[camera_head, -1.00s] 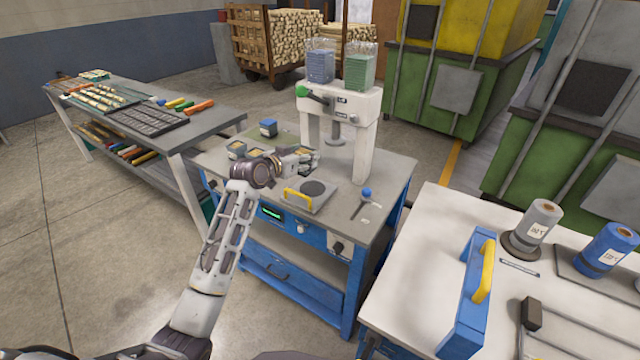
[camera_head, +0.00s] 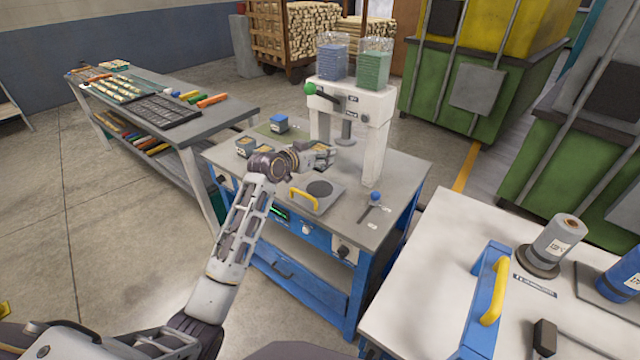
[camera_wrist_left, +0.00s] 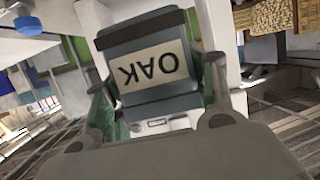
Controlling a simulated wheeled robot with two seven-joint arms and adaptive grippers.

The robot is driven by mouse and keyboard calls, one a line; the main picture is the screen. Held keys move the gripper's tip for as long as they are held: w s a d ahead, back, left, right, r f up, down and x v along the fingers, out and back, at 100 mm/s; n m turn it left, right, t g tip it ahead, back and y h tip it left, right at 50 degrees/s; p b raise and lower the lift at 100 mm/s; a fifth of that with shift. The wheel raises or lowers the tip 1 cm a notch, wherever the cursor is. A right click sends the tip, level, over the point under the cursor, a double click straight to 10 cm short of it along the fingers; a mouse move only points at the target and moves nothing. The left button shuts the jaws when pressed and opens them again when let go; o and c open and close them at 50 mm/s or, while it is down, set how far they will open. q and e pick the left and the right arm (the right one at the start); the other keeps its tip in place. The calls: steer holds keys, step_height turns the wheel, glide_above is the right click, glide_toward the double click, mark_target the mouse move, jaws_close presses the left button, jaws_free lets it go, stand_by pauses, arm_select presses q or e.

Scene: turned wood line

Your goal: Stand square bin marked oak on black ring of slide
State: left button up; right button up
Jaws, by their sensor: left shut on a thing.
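My left gripper (camera_head: 318,156) is shut on the square bin marked OAK (camera_wrist_left: 152,62), above the blue bench. In the left wrist view the bin sits between the two fingers, with its OAK label upside down in the picture. In the head view the gripper mostly hides the bin. The slide (camera_head: 306,202) is a grey plate with a yellow handle on the bench, in front of the white press. Its black ring (camera_head: 320,188) looks like a dark round patch, below the gripper in the picture. The bin is apart from it. My right gripper is not in view.
The white press (camera_head: 352,100) stands behind the slide, with two clear hoppers on top. Other small square bins (camera_head: 246,147) and a blue-topped one (camera_head: 279,122) are at the bench's left. A blue-knobbed lever (camera_head: 375,198) rises right of the slide.

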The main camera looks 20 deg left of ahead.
arm_select(q)
step_height(320, 180, down, 3)
steer(key=shift+f, duration=0.65)
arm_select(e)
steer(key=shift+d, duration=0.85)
